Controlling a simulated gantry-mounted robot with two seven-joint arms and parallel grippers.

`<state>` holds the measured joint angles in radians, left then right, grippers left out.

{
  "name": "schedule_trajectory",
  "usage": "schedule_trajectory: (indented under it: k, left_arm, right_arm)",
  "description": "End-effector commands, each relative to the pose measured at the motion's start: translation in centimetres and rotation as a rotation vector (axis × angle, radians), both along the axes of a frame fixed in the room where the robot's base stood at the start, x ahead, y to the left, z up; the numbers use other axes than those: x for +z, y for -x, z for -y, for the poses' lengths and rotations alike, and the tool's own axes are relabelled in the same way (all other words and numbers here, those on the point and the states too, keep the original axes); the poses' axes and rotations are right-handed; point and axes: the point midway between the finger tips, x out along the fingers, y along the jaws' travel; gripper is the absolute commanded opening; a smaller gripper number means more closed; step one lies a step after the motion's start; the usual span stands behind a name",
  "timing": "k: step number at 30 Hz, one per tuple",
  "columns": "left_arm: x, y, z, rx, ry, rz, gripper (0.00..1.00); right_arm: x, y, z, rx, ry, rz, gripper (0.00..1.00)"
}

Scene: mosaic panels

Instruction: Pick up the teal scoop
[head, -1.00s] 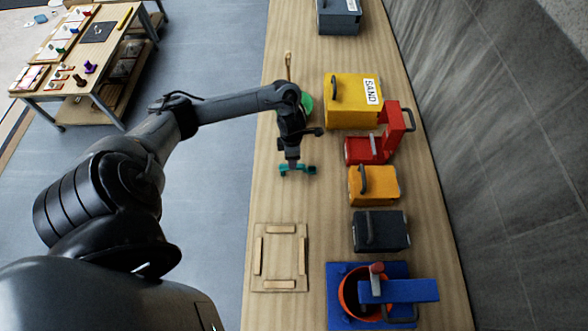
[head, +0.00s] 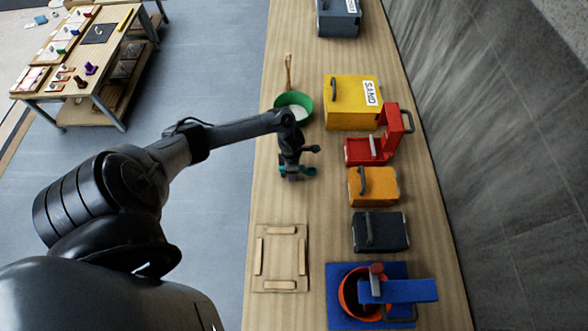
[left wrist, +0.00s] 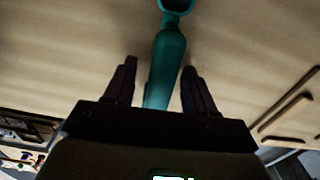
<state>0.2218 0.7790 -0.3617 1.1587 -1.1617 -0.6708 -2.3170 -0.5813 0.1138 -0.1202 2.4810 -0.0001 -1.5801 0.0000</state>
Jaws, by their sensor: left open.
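The teal scoop (left wrist: 168,57) lies on the wooden counter, its handle running between the two dark fingers of my left gripper (left wrist: 160,68) in the left wrist view. The fingers stand apart, one on each side of the handle, with a gap to it. The scoop's round end is at the top edge of that view. In the head view my left gripper (head: 296,174) is over the scoop and hides most of it; teal bits (head: 311,171) show at its sides. My right gripper is not in view.
A green bowl (head: 305,98) is behind the gripper. A yellow SAND box (head: 345,95), a red tool (head: 360,152), an orange box (head: 375,188) and a black box (head: 385,232) line the right. A wooden frame (head: 254,230) lies nearer.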

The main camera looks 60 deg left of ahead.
Motion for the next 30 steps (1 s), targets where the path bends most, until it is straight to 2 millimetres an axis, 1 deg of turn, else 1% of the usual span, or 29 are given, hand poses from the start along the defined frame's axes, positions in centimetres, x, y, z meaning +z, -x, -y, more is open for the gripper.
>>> schedule_trajectory:
  k: [5,6,11,15,17,25,28,30]
  left_arm:
    - [0.0,0.0,0.0,0.000,0.000,0.000,0.55]
    - [0.0,0.0,0.0,0.000,0.000,0.000,0.54]
    - [0.0,0.0,0.0,0.000,-0.001,0.000,0.29]
    - [0.0,0.0,0.0,0.000,-0.001,0.000,0.08]
    - [0.0,0.0,0.0,0.000,-0.001,0.000,0.01]
    - [0.3,-0.1,-0.1,0.000,-0.001,0.002,0.00]
    - [1.1,-0.1,-0.1,-0.001,-0.002,0.003,0.00]
    - [2.0,-0.1,-0.1,-0.002,-0.003,0.003,0.00]
  right_arm:
    - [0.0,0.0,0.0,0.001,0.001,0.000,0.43]
    - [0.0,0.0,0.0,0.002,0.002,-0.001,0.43]
    - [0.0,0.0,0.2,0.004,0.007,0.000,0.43]
    - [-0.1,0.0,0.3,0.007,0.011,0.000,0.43]
    - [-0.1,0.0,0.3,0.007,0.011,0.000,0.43]
    - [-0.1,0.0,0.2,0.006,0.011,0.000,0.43]
    - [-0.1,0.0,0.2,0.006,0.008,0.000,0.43]
    - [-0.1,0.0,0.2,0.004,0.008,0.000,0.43]
